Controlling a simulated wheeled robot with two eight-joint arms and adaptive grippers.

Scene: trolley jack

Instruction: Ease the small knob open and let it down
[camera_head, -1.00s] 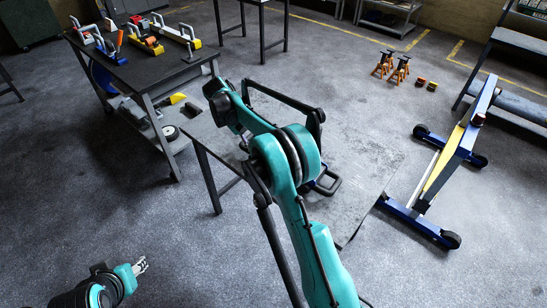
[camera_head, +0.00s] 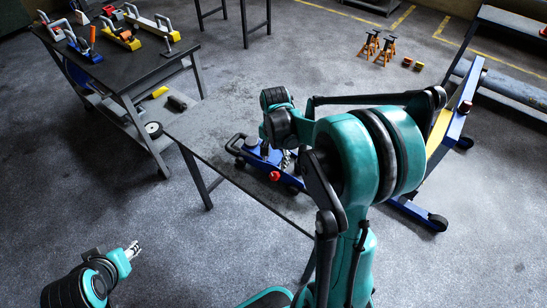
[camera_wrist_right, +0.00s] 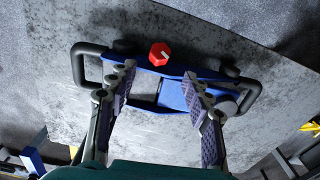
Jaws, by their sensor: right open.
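The blue trolley jack (camera_head: 250,153) sits on the grey worktable, partly hidden by my right arm in the head view. Its small red knob (camera_head: 274,176) faces the near side. In the right wrist view the jack (camera_wrist_right: 174,72) lies across the space between my fingers, with a dark loop handle at each end. The red hexagonal knob (camera_wrist_right: 159,54) shows between and beyond the fingertips, with clear space around it. My right gripper (camera_wrist_right: 160,82) is open and empty, over the jack. My left gripper (camera_head: 132,250) is small at the lower left, away from the table; its jaws are unclear.
The worktable's bare top (camera_head: 205,125) is clear left of the jack. A dark trolley (camera_head: 125,70) with several tools stands at left. A blue and yellow wheeled crane (camera_head: 447,130) stands at right. Orange jack stands (camera_head: 385,52) are on the floor behind.

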